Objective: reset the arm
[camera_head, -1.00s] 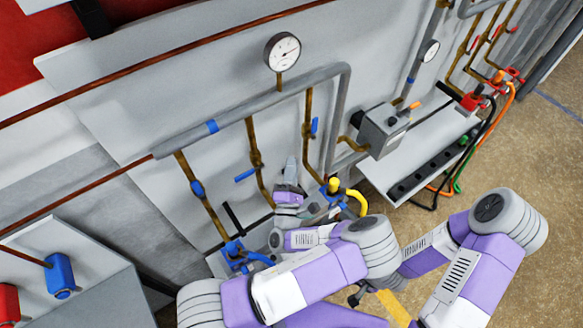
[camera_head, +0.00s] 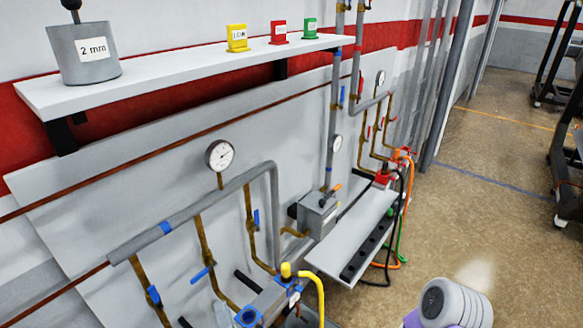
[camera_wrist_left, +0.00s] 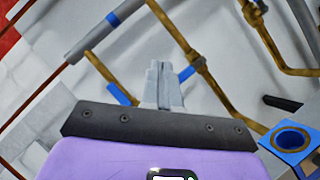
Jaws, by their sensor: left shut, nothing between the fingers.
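My left gripper (camera_head: 222,314) shows only as grey fingertips at the bottom edge of the head view, in front of the pipe panel. In the left wrist view its two grey fingers (camera_wrist_left: 163,82) stand close together, shut and empty. Beyond them are brown pipes and a blue valve handle (camera_wrist_left: 187,73); I see no contact with them. My right gripper is not in view. A grey and purple link of one of my arms shows at the bottom right of the head view.
A pressure gauge (camera_head: 219,155) tops a grey pipe. A yellow hose (camera_head: 318,290) and blue fittings stand low. A grey box (camera_head: 318,214) and a bench (camera_head: 335,258) are to the right. A shelf (camera_head: 180,68) is above.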

